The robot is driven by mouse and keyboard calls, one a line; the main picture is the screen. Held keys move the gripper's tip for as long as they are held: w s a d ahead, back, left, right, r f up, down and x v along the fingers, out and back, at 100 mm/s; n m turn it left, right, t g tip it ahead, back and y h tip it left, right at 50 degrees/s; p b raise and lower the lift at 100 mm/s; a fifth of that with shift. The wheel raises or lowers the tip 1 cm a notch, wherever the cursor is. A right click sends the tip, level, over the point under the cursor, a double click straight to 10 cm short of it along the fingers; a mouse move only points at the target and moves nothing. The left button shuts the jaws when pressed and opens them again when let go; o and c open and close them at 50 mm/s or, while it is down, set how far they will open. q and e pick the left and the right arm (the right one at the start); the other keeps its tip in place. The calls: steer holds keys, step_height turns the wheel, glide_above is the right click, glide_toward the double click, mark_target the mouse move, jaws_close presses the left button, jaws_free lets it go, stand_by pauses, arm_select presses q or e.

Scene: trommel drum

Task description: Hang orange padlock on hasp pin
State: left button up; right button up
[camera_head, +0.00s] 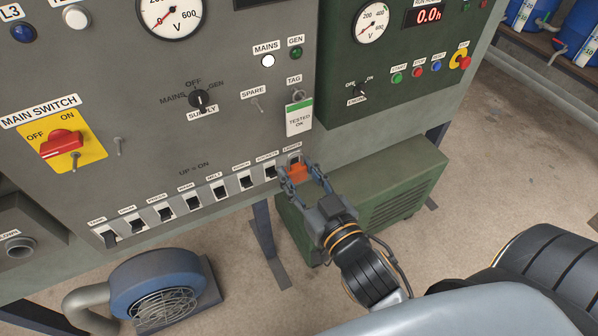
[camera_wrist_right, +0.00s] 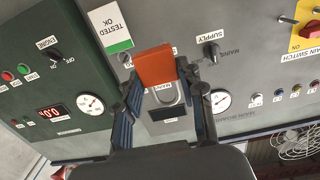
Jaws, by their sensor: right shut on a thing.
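The orange padlock (camera_head: 298,173) is between the fingers of my right gripper (camera_head: 306,177), in front of the switch row's right end. In the right wrist view, the gripper (camera_wrist_right: 160,90) is shut on the padlock's orange body (camera_wrist_right: 155,66), and its grey shackle (camera_wrist_right: 166,96) shows between the fingers. The red main switch (camera_head: 62,143) is on a yellow plate at the panel's left. One metal pin (camera_head: 75,160) stands out at this plate and another pin (camera_head: 118,145) stands right of it; I cannot tell which is the hasp pin. My left gripper is not in view.
A SPARE pin (camera_head: 257,105) and a TAG pin (camera_head: 298,95) with a hanging card (camera_head: 299,118) are on the panel. The SUPPLY knob (camera_head: 199,100) sticks out. A blue blower (camera_head: 158,287) and a green box (camera_head: 400,190) stand low down.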

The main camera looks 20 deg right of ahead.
steer(key=shift+r+p, duration=0.45)
steer(key=shift+p, duration=0.1)
steer(key=shift+s, duration=0.1)
steer(key=shift+s, duration=2.1)
steer(key=shift+s, duration=0.1)
steer(key=p, duration=0.2)
glide_toward(297, 170)
steer(key=shift+s+d+f, duration=0.1)
steer(key=shift+s, duration=0.65)
stand_by(0.9)
